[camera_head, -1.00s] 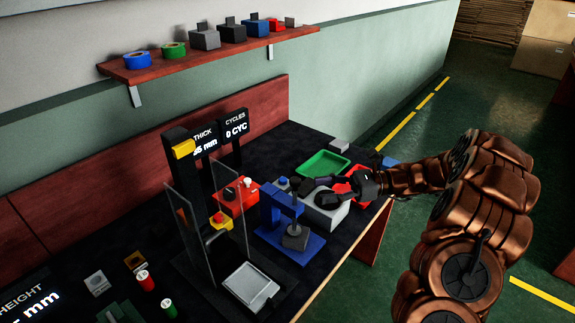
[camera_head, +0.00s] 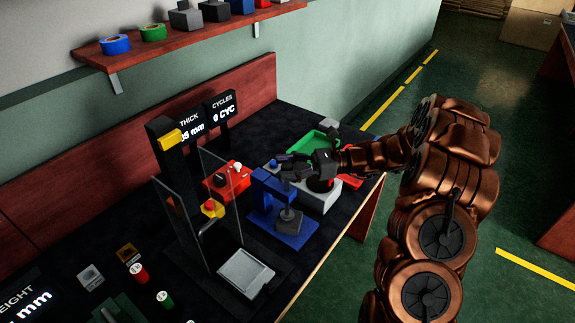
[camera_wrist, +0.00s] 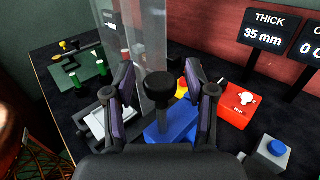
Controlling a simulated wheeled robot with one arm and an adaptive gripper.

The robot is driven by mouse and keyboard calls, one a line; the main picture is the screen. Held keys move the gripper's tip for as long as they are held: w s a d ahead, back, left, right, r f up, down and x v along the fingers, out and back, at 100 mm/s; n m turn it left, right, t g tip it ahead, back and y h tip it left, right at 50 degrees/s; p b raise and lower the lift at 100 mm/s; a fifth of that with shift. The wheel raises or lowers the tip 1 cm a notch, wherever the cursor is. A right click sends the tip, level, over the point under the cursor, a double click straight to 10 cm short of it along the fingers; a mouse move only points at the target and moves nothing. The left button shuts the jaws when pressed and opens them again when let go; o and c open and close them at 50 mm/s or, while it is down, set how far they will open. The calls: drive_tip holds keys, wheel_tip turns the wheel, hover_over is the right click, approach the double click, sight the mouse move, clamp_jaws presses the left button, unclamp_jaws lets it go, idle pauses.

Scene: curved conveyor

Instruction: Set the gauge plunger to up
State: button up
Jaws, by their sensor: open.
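The blue gauge (camera_head: 268,190) stands on the dark bench with a grey block (camera_head: 288,221) at its front foot. In the wrist view, its blue body (camera_wrist: 178,128) lies below my fingers. A black round-topped plunger knob (camera_wrist: 158,88) on a stem stands between my fingertips, apart from both. My gripper (camera_head: 288,165) is open above the gauge's top, reaching in from the right. In the wrist view its two fingers (camera_wrist: 158,92) lie either side of the knob. The fingers and arm partly hide the gauge's top in the head view.
A clear-sided press (camera_head: 205,230) stands just left of the gauge. A red box with a knob (camera_head: 228,180) is behind it. A white box (camera_head: 320,197), a green tray (camera_head: 310,141) and a red tray (camera_head: 352,181) lie right. The display reads 35 mm (camera_wrist: 265,38).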

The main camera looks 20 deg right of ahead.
drive_tip(key=shift+c, duration=0.4)
clamp_jaws()
